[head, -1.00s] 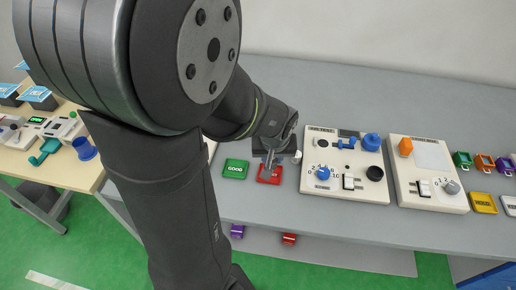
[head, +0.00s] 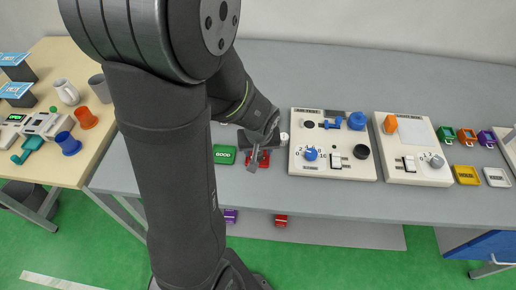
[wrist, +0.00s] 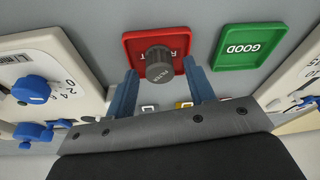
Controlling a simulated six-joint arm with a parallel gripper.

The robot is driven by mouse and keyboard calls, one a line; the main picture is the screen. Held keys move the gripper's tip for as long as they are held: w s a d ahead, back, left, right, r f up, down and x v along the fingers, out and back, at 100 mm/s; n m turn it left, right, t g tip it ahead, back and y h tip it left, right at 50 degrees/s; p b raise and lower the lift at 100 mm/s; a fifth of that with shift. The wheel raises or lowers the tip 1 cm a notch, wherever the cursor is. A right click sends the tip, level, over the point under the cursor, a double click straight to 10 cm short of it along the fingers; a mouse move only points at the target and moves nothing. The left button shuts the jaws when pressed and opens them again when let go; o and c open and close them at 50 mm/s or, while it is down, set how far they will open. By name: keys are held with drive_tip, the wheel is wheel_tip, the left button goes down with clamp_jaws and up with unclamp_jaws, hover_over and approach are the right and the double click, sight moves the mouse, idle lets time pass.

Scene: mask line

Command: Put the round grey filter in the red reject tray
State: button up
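The round grey filter (wrist: 160,68) shows in the wrist view over the red reject tray (wrist: 133,48), hiding part of the tray's lettering. It looks upright and seems to stand in the tray near its edge nearest my gripper. My gripper (wrist: 160,80) has its two blue fingers spread, one on each side of the filter, with a visible gap on both sides. In the head view my gripper (head: 255,157) is just over the red tray (head: 264,162) and covers part of it. The filter cannot be made out there.
The green GOOD tray (head: 224,154) lies left of the red tray. A white control panel (head: 334,170) with knobs stands close on the right, and a second panel (head: 412,175) beyond it. Bare grey table lies in front of the trays.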

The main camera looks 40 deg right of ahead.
drive_tip(key=shift+r, duration=0.1)
drive_tip(key=v, duration=1.2)
idle(0.4)
drive_tip(key=x, duration=1.2)
drive_tip(key=shift+r, duration=0.4)
